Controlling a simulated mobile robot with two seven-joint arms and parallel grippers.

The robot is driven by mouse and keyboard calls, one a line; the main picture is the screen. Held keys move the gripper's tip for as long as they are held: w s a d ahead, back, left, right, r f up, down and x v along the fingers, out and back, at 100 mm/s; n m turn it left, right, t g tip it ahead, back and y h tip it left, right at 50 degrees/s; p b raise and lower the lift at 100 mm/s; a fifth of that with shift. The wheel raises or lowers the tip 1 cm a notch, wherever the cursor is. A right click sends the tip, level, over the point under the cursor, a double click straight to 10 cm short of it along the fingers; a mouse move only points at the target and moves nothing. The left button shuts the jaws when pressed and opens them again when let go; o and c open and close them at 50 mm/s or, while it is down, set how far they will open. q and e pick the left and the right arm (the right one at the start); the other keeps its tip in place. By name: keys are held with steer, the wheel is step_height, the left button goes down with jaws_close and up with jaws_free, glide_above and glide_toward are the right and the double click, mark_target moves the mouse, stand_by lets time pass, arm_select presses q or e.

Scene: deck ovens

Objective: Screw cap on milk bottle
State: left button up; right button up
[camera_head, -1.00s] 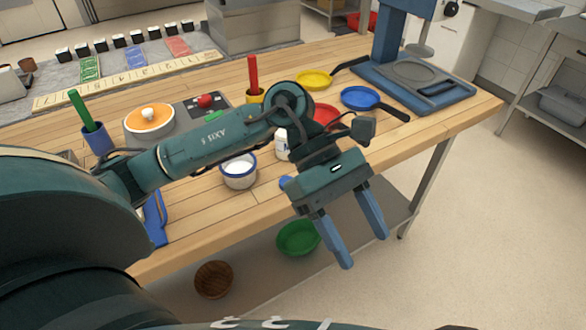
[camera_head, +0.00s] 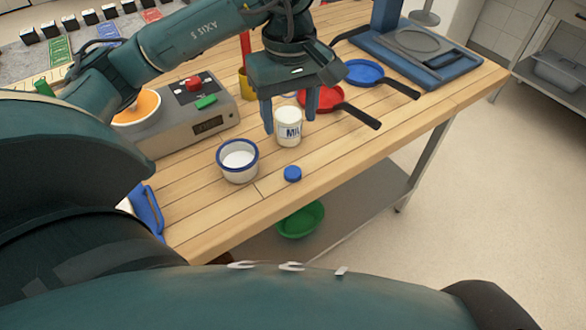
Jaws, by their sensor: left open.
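The milk bottle (camera_head: 289,128) is a small white container with a "MIL" label, upright on the wooden table. The blue cap (camera_head: 292,173) lies on the table in front of the bottle, close to the front edge, apart from it. My left gripper (camera_head: 290,122) points down at the bottle. Its fingers are open, one at the bottle's left and one at its upper right. I cannot tell whether they touch it or stand behind it. My right gripper is not in view.
A white bowl with a blue rim (camera_head: 238,162) stands left of the bottle. Red (camera_head: 330,102) and blue (camera_head: 366,74) pans lie behind and to the right. The table's right front is clear.

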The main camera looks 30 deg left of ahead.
arm_select(q)
glide_above(293, 166)
steer(key=s, duration=0.1)
step_height(293, 166, down, 8)
steer(key=shift+s+d, duration=0.1)
steer(key=shift+d, duration=0.05)
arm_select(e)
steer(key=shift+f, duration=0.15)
arm_select(q)
steer(key=shift+f, duration=0.4)
steer(key=f, duration=0.3)
steer(key=shift+d+f+p, duration=0.25)
steer(key=shift+f+p, duration=0.1)
steer(key=shift+p, duration=0.05)
steer(key=shift+f, duration=0.4)
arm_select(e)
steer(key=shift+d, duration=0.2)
arm_select(q)
steer(key=shift+c, duration=0.6)
